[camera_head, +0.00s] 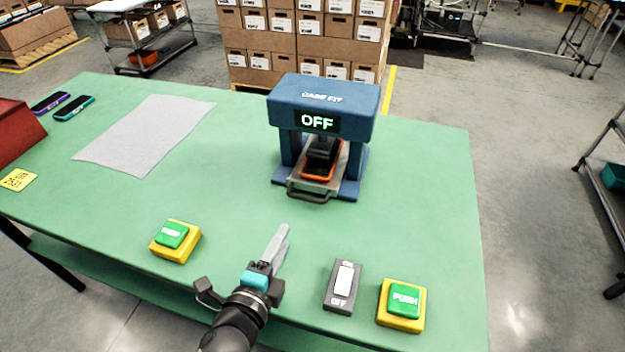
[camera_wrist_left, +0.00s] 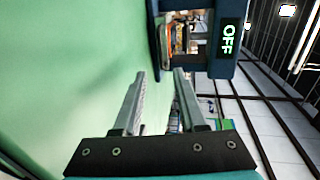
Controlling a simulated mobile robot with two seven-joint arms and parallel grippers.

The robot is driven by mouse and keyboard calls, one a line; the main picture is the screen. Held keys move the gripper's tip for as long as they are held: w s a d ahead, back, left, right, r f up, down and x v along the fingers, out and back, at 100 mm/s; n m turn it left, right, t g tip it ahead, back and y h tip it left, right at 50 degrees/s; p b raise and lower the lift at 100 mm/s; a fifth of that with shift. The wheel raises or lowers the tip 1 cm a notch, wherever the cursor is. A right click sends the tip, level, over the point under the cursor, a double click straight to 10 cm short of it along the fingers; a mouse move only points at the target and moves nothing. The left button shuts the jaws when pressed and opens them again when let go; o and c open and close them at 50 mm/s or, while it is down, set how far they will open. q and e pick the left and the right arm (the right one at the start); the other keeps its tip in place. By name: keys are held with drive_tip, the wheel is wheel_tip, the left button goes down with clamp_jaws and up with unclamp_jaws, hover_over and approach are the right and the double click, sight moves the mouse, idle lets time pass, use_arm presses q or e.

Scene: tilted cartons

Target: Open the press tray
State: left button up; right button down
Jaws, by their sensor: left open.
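The blue press (camera_head: 322,92) stands on the green table with its display reading OFF. Its grey tray (camera_head: 318,187) sits under the press head, with a dark handle (camera_head: 308,195) at the front edge. An orange-rimmed case with a black block over it is on the tray. My left gripper (camera_head: 277,243) is in front of the press, apart from the handle, open and empty. In the left wrist view the gripper fingers (camera_wrist_left: 160,75) are spread, and the press (camera_wrist_left: 226,38) shows sideways beyond them. My right gripper is not in view.
A yellow-based green button (camera_head: 175,240) is at left front. A dark switch box (camera_head: 343,287) marked OFF and a PUSH button (camera_head: 403,302) are at right front. A grey mat (camera_head: 145,133), two phones and a red box lie farther left. The table right of the press is clear.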

sight(304, 197)
use_arm(q)
drive_tip(key=shift+w, duration=0.2)
drive_tip(key=shift+w+d, duration=0.1)
drive_tip(key=shift+w, duration=0.05)
drive_tip(key=x, duration=0.3)
drive_tip(key=b+x, duration=0.2)
drive_tip(key=x, duration=0.8)
drive_tip(key=shift+f+b, duration=0.1)
drive_tip(key=shift+b, duration=0.25)
drive_tip(key=shift+w+d+f, duration=0.1)
drive_tip(key=shift+w+d, duration=0.15)
drive_tip(key=shift+w, duration=0.35)
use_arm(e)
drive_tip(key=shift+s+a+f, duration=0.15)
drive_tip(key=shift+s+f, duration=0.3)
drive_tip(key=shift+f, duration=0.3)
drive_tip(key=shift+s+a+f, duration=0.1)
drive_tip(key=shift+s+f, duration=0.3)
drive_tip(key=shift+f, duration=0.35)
use_arm(q)
clamp_jaws()
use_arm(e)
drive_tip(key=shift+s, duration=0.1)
